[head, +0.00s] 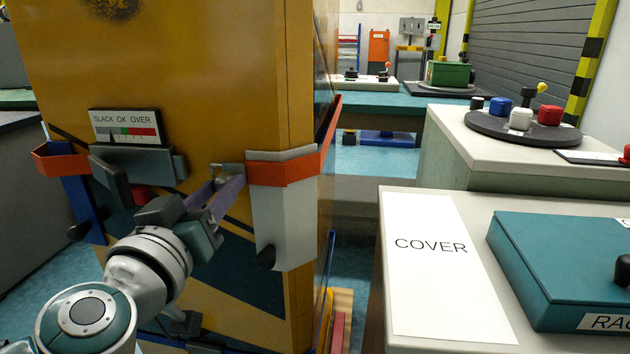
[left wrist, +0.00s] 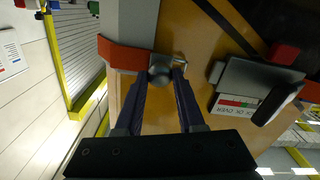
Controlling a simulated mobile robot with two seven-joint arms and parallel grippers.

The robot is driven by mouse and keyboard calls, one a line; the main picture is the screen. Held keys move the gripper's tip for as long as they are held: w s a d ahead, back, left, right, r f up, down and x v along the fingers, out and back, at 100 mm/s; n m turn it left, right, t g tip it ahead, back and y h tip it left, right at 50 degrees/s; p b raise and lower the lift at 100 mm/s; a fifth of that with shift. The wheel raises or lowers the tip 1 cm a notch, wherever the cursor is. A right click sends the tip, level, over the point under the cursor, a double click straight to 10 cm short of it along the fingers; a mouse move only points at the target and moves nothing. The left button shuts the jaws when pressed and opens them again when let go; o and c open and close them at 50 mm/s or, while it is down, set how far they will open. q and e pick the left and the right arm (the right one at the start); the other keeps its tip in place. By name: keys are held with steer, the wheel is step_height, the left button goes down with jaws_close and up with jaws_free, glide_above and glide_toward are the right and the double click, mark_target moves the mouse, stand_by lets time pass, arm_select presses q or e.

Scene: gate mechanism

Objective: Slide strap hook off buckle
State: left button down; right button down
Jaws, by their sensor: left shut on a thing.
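The orange strap (head: 285,172) wraps the corner of a tall yellow block, over a pale corner guard. A small metal hook plate (left wrist: 180,60) with a round grey knob (left wrist: 160,75) is at the strap's end. My left gripper (head: 230,182) has its purple fingers shut on the knob, one on each side; it also shows in the left wrist view (left wrist: 165,80). The grey buckle (head: 135,165) is to the left of the hook in the head view. In the left wrist view a narrow gap shows between hook plate and buckle (left wrist: 250,85). My right gripper is not in view.
A gauge reading SLACK OK OVER (head: 125,127) sits above the buckle. Another orange strap piece (head: 60,160) is at the block's left edge. At right are a white table with a COVER sheet (head: 430,250) and a teal case (head: 560,265).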

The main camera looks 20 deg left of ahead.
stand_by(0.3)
arm_select(q)
steer(key=shift+w+d+p, duration=0.15)
steer(key=shift+d+p, duration=0.25)
steer(key=shift+d, duration=0.2)
steer(key=c, duration=0.9)
jaws_free()
steer(key=shift+c, duration=0.2)
steer(key=o, duration=0.4)
steer(key=shift+d, duration=0.1)
steer(key=shift+o, duration=0.2)
